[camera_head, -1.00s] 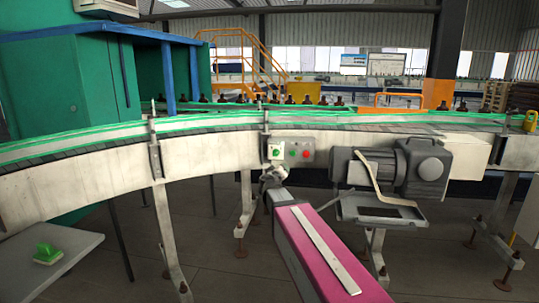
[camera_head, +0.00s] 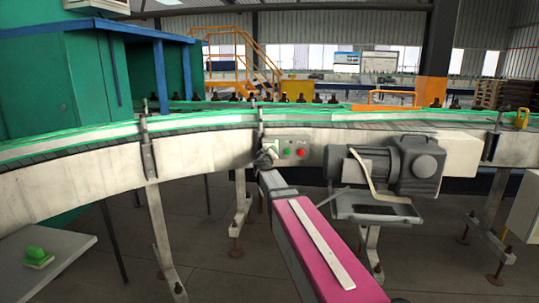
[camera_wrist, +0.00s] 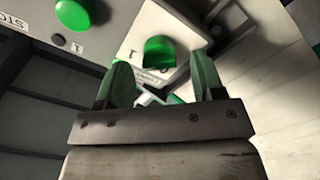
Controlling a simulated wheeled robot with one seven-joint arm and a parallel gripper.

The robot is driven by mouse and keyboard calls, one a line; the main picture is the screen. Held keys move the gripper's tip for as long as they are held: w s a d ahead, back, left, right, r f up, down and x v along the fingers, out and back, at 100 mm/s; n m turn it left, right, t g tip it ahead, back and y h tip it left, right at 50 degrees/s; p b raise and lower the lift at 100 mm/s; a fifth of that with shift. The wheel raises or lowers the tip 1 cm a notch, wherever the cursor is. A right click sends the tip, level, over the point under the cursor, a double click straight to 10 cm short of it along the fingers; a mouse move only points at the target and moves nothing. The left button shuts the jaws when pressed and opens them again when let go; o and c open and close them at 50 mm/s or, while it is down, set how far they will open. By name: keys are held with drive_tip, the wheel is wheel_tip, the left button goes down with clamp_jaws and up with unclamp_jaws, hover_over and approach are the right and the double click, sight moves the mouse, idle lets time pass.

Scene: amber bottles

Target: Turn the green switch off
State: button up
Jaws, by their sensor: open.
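The green switch (camera_wrist: 160,52) is a rounded green knob on a pale plate in the wrist view, just beyond and between my fingertips. My gripper (camera_wrist: 163,75) is open, with one green-tipped finger on each side of the gap and nothing held. Whether a finger touches the switch cannot be told. In the head view my gripper (camera_head: 267,157) is at the left end of the grey control box (camera_head: 294,143) and covers that part, so the switch is hidden there.
The box has a green button (camera_head: 287,152) and a red button (camera_head: 302,152); the green button (camera_wrist: 73,14) also shows in the wrist view. A conveyor (camera_head: 210,150) runs behind, with a grey motor (camera_head: 410,165) at right. A green object (camera_head: 37,256) sits on a pale surface at lower left.

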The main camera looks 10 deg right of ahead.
drive_tip(key=shift+w+d, duration=0.25)
drive_tip(key=shift+w, duration=0.45)
drive_tip(key=shift+c, duration=0.3)
drive_tip(key=c, duration=0.9)
drive_tip(key=shift+o, duration=0.2)
